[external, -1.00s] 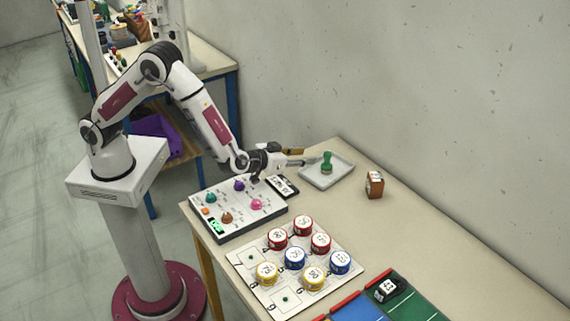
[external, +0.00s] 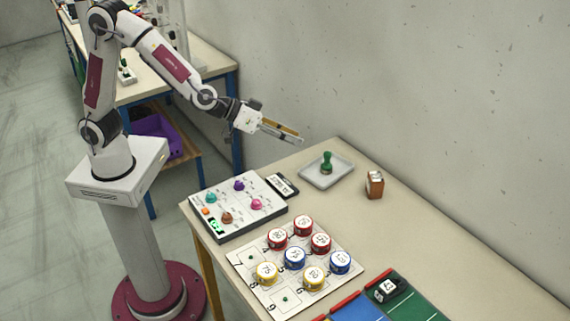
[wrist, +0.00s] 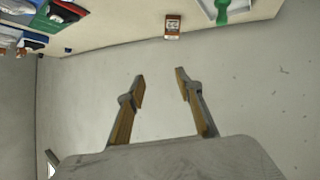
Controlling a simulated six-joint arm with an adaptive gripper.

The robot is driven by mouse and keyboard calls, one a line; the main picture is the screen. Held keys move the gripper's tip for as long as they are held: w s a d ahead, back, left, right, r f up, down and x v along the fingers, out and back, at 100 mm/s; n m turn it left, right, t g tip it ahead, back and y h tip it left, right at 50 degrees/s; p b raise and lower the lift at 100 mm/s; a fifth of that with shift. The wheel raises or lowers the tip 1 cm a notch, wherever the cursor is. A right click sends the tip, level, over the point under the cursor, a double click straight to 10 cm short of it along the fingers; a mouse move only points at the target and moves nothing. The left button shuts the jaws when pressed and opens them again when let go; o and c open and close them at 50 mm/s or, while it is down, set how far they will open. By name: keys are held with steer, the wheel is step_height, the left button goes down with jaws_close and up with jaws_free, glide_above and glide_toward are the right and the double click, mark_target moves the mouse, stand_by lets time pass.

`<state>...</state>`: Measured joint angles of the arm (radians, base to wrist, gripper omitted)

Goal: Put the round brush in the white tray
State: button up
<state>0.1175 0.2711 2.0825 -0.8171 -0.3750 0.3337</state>
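The white tray (external: 343,178) lies at the far end of the table, close to the wall. A green upright object with a knobbed top, which looks like the round brush (external: 327,162), stands in it. In the wrist view the green brush (wrist: 222,10) and part of the tray (wrist: 240,13) show at the top edge, cut off by the frame. My gripper (external: 296,136) is in the air, above and to the left of the tray, apart from it. In the wrist view my gripper (wrist: 160,75) is open, with nothing between its fingers.
A brown block (external: 375,187) with a pale top stands right of the tray. A control panel (external: 238,208) with coloured knobs, a small black-and-white item (external: 283,186) and a board (external: 252,283) with several round tins lie nearer.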

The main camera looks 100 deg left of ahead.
steer(key=s+d+r+m+g+h, duration=0.1)
steer(key=s+d+r+m+h, duration=0.15)
steer(key=s, duration=0.55)
steer(key=s+d+r+m+g+h, duration=0.1)
steer(key=s+d+r+m+h, duration=0.2)
steer(key=s, duration=0.5)
steer(key=s+a+f+g+y, duration=0.1)
steer(key=s+a+g, duration=0.1)
steer(key=s, duration=1)
steer(key=s+a+f+g+y, duration=0.2)
steer(key=s+a, duration=0.1)
steer(key=s, duration=1)
steer(key=shift+a, duration=0.4)
